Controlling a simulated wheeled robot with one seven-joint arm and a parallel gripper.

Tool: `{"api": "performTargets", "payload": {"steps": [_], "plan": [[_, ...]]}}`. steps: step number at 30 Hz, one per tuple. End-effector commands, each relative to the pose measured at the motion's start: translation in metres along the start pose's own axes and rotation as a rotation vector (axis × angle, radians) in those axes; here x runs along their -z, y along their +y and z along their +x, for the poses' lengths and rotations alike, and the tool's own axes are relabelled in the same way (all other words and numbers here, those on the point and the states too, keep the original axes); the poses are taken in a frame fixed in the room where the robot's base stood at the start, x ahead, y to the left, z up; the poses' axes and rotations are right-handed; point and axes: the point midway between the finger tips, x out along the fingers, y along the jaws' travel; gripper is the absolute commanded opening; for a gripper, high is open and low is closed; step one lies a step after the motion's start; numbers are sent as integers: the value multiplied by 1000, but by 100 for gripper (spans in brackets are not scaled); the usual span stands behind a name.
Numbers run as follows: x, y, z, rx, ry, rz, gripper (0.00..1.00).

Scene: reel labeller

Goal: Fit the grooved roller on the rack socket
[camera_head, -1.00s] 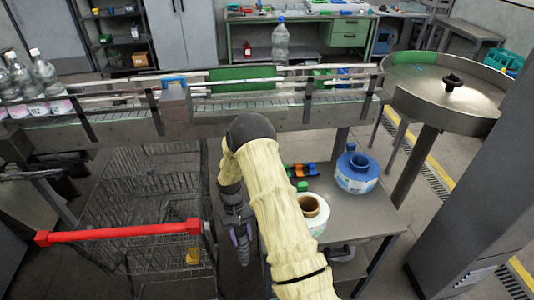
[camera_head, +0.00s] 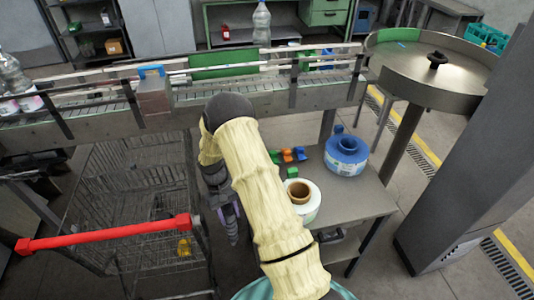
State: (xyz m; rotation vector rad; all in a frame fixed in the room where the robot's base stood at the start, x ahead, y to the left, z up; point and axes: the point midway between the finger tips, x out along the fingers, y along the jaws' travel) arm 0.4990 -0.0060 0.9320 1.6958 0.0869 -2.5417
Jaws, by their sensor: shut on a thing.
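My gripper (camera_head: 222,198) hangs pointing down beside the left edge of the grey side table, partly hidden by my sleeved arm. It is shut on a dark, ribbed piece with purple on it, which looks like the grooved roller (camera_head: 232,226). The roller hangs in the air between the table and the wire cart. Its far end and the grip itself are too small to see clearly. I cannot make out the rack socket in this view.
The side table (camera_head: 352,202) bears a white reel (camera_head: 311,204), a blue reel (camera_head: 346,160) and small coloured parts (camera_head: 287,155). A wire cart with a red handle (camera_head: 105,233) stands left. The conveyor (camera_head: 215,104) runs behind. A teal rim (camera_head: 336,290) shows at the bottom.

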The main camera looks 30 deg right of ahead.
Motion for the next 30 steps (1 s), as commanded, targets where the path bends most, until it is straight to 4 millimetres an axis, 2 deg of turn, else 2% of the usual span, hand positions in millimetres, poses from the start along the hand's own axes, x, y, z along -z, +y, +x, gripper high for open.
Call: {"api": "performTargets", "payload": {"steps": [5,11,21,30], "plan": [[-1,20,-30,-85,6,-195,0],[-12,47,-72,-213,5,-497,0],[-45,85,-134,-429,4,-1017,0],[-78,110,-173,-588,4,-1397,0]]}}
